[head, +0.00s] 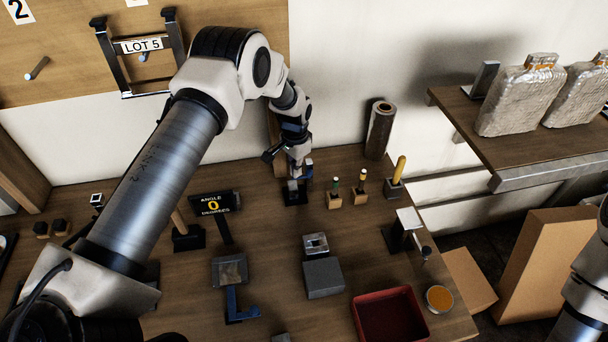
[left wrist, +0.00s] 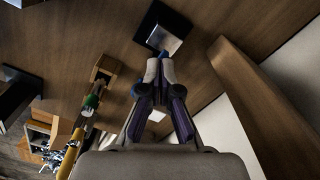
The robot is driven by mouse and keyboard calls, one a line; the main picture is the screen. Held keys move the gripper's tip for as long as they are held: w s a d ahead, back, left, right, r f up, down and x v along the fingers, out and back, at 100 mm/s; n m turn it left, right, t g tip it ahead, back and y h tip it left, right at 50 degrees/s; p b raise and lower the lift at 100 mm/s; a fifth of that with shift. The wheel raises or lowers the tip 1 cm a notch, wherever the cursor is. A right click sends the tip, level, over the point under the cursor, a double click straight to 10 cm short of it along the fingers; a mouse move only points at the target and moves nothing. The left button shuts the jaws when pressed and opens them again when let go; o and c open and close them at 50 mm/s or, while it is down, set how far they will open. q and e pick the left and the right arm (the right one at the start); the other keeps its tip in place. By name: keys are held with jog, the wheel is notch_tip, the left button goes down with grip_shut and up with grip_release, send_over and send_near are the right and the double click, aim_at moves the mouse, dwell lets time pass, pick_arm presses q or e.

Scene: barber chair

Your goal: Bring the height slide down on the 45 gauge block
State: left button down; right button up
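My left gripper (head: 296,176) reaches down to a small dark-based stand (head: 295,196) near the back of the bench. Blue parts show beside its fingers. In the left wrist view the fingertips (left wrist: 159,70) are close together over a dark block with a bright metal face (left wrist: 167,40), with a bit of blue at the tips. The fingers hide most of the stand, so I cannot tell the height slide from the 45 gauge block, or whether the fingers grip anything. My right arm shows at the right edge, its gripper out of view.
Small wooden blocks with upright pegs (head: 334,200) stand just right of the gripper. An angle display (head: 213,203) reading 0 degrees is to the left. A grey block (head: 323,278), a red tray (head: 360,335) and an orange-topped round container (head: 439,298) are nearer. A roll (head: 380,130) stands behind.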

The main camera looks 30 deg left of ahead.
pick_arm(q)
jog(key=shift+f+b, duration=1.3)
jog(key=shift+f, duration=0.5)
notch_tip(320, 180, up, 8)
jog(key=p, duration=0.5)
jog(key=shift+r, duration=0.1)
dwell(0.6)
